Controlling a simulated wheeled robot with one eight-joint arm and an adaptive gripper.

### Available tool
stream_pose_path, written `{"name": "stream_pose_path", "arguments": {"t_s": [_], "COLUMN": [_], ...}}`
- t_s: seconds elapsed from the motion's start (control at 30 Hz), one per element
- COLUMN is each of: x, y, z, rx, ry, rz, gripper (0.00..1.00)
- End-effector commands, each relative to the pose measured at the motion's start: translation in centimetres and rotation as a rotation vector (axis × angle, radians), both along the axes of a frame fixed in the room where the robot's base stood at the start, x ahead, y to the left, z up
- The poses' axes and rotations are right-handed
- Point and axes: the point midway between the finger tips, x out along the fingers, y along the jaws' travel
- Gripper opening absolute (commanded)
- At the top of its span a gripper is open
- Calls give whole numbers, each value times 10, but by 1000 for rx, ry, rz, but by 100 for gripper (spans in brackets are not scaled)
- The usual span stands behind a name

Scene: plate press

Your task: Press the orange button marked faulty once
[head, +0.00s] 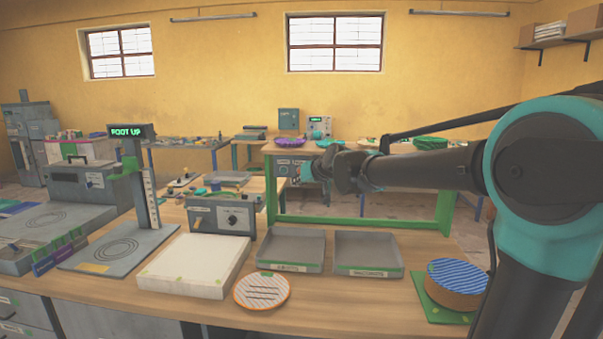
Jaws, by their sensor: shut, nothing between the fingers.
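I cannot make out an orange button marked faulty in the head view; any such marking is too small to read. A grey stand (150,194) carries a display (131,131) reading "FOOT UP" in green.
A white slab (194,262), an orange-and-white striped disc (262,292) and two labelled grey trays (293,266) (368,271) are on the wooden bench (340,302). A blue-striped round block (455,290) sits on a green mat at right. A green frame (362,222) rises behind the trays.

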Motion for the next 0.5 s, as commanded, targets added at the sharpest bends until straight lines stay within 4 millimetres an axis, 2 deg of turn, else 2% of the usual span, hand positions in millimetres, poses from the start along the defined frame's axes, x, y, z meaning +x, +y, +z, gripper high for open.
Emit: {"name": "stream_pose_path", "arguments": {"t_s": [0.17,0.5], "x": [7,48], "y": [0,-2], "z": [0,0], "rx": [-1,0], "ry": [0,1], "rz": [-1,-1], "gripper": [0,0]}}
